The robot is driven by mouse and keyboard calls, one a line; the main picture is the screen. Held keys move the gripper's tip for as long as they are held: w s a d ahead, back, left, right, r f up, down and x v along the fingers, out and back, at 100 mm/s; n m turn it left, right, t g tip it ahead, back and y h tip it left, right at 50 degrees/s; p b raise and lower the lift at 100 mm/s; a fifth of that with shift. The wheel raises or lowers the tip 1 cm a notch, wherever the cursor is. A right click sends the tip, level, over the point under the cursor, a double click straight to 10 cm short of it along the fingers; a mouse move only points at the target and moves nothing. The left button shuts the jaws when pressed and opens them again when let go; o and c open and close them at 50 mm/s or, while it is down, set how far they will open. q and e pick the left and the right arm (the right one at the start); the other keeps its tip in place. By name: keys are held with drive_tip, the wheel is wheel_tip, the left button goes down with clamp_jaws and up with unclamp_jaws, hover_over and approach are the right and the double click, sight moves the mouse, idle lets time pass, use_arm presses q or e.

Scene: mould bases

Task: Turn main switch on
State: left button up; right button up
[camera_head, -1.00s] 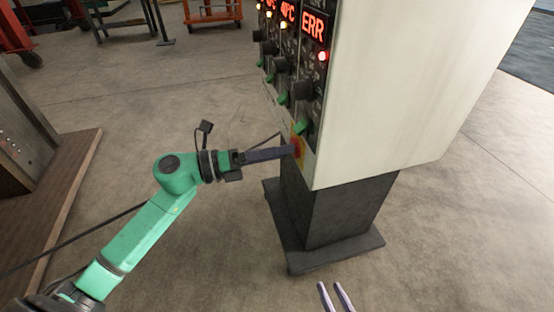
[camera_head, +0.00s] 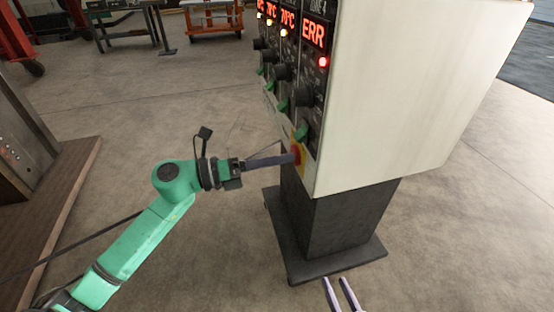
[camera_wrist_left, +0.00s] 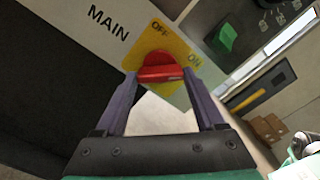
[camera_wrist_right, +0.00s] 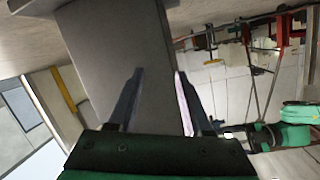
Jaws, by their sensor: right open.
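The main switch is a red knob (camera_wrist_left: 158,66) on a yellow plate (camera_wrist_left: 182,48) marked OFF and ON, beside the word MAIN. In the head view its yellow plate (camera_head: 303,143) is low on the front of the control cabinet (camera_head: 400,100). My left gripper (camera_wrist_left: 159,74) is open, with one finger on each side of the red knob; small gaps seem to show. In the head view its fingertips (camera_head: 294,158) reach the switch and partly hide it. My right gripper (camera_head: 341,281) is open and empty near the bottom edge; it also shows in the right wrist view (camera_wrist_right: 159,72).
Above the switch are green switches (camera_head: 302,131), black knobs (camera_head: 303,96) and lit displays, one reading ERR (camera_head: 314,33). The cabinet stands on a dark pedestal (camera_head: 345,220) with a wide foot. Open floor lies around it. An orange cart (camera_head: 213,20) stands far behind.

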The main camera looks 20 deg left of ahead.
use_arm(q)
drive_tip(key=o, duration=0.3)
use_arm(e)
drive_tip(key=shift+f, duration=0.1)
drive_tip(key=shift+s+f, duration=0.1)
use_arm(q)
drive_tip(key=p+v, duration=0.2)
drive_tip(key=v, duration=1.2)
drive_tip(key=shift+s+a, duration=0.15)
drive_tip(key=shift+a, duration=0.15)
use_arm(e)
drive_tip(key=s, duration=0.1)
drive_tip(key=g, duration=0.1)
drive_tip(key=s, duration=0.1)
drive_tip(key=shift+s+f, duration=0.25)
drive_tip(key=shift+s, duration=0.1)
drive_tip(key=shift+f+g, duration=0.1)
drive_tip(key=shift+g, duration=0.2)
